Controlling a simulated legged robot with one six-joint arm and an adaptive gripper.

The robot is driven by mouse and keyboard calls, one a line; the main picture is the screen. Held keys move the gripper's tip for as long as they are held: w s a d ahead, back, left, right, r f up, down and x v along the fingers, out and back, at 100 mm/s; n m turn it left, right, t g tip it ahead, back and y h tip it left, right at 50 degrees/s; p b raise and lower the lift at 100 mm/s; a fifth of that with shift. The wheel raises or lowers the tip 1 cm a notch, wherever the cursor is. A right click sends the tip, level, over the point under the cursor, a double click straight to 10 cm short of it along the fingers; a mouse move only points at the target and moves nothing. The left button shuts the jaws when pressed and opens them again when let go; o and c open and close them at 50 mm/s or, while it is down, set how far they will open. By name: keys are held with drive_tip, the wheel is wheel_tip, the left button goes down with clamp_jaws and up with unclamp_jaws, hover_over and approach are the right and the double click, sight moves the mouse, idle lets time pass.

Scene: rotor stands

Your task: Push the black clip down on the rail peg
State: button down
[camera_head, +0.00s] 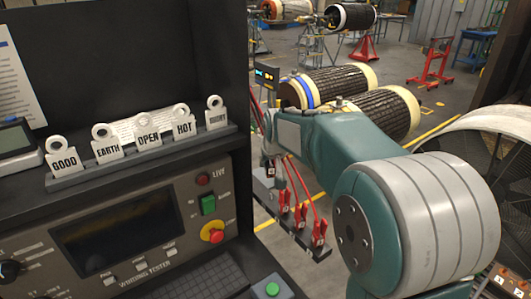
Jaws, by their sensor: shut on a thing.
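The rail (309,246) is a dark bar beside the tester, sloping down to the right in the head view. Several red clips (301,214) stand along it, with red leads rising from them. The black clip (270,169) shows as a small dark shape with a pale mark at the rail's far left end. My gripper (268,158) is small and partly hidden by my arm there, shut on the black clip. The peg under the clip is hidden, and I cannot tell whether the clip touches it.
The winding tester (115,235) fills the left, with a row of label tags (148,139) on its ledge. Behind my arm lie dark rotors (340,84) with cream ends. A large round meshed part (500,150) stands at right.

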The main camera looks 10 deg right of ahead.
drive_tip(key=shift+w+f, duration=0.15)
drive_tip(key=shift+f, duration=3.7)
drive_tip(key=shift+f, duration=0.45)
drive_tip(key=shift+c, duration=1.5)
unclamp_jaws()
drive_tip(key=v, duration=1.1)
drive_tip(key=s+g, duration=0.1)
drive_tip(key=s, duration=2.7)
drive_tip(key=shift+f, duration=0.15)
